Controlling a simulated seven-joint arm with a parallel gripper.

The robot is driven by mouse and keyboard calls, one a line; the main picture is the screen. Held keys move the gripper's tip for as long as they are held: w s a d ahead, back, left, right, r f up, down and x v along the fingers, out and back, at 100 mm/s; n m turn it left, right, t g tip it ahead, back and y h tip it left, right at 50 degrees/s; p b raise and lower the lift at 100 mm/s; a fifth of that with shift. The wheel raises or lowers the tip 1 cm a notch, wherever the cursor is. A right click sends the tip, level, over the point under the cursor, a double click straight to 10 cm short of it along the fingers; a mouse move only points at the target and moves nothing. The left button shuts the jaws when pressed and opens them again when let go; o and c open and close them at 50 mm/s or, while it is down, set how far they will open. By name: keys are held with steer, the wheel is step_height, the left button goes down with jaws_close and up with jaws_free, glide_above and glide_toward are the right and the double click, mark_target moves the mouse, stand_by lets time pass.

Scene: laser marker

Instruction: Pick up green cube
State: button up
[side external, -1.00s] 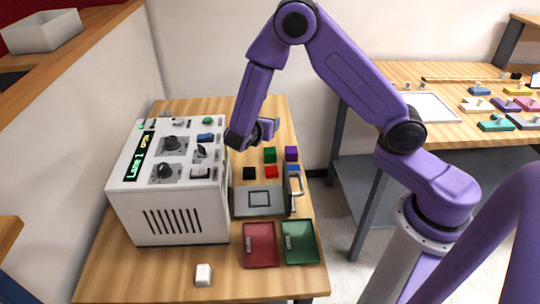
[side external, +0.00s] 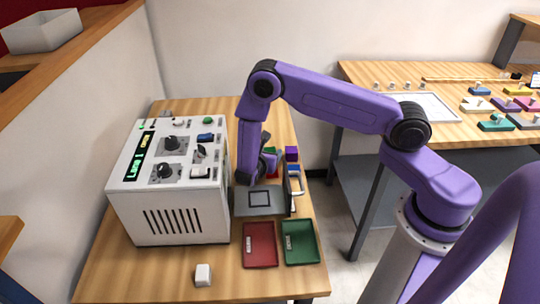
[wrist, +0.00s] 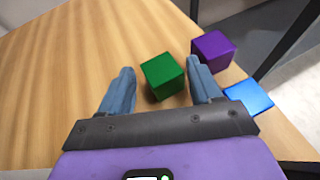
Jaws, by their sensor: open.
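The green cube (wrist: 163,76) sits on the wooden table, and in the wrist view it shows between and just beyond the two fingers of my gripper (wrist: 160,88). My gripper is open and empty, with a gap on either side of the cube, wider on the left. I cannot tell from the wrist view how high the fingers are above the table. In the side external view my gripper (side external: 268,152) is low over the cubes, and only a small part of the green cube (side external: 271,150) shows behind it.
A purple cube (wrist: 213,49) and a blue cube (wrist: 249,96) stand close to the right finger. A white machine (side external: 185,190) stands left of my arm. A grey plate (side external: 245,209), a red tray (side external: 260,258) and a green tray (side external: 300,257) lie nearer the front. Table left of the cubes is bare.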

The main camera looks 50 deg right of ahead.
steer(key=shift+w+d+f, duration=0.2)
steer(key=shift+d+f, duration=0.05)
steer(key=shift+d, duration=0.2)
steer(key=shift+c, duration=0.4)
steer(key=c, duration=0.8)
steer(key=shift+o, duration=0.2)
steer(key=shift+r, duration=0.15)
